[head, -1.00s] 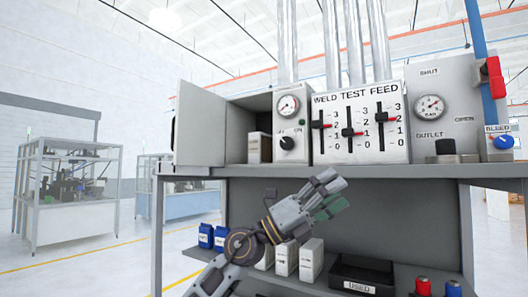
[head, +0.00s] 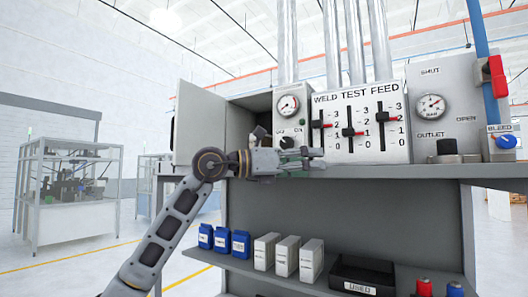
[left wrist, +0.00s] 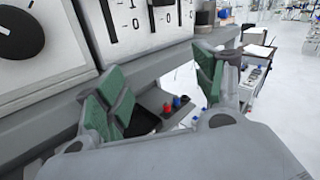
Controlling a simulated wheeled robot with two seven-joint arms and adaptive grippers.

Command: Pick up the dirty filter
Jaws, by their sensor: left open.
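My left gripper (head: 318,160) is open and empty. It points right in front of the upper shelf's edge, just below the small gauge-and-knob panel. In the left wrist view its green-padded fingers (left wrist: 160,88) stand wide apart with nothing between them. The open grey housing (head: 250,108) is at left, its door swung out. A pale box-shaped filter showed inside it a second ago; my wrist now covers that spot. Several white box filters (head: 287,256) stand on the lower shelf, apart from the gripper. My right gripper is not in view.
A black tray marked USED (head: 362,286) sits on the lower shelf, right of the white boxes. The slider panel (head: 360,125) and gauge panel (head: 440,95) rise above the upper shelf.

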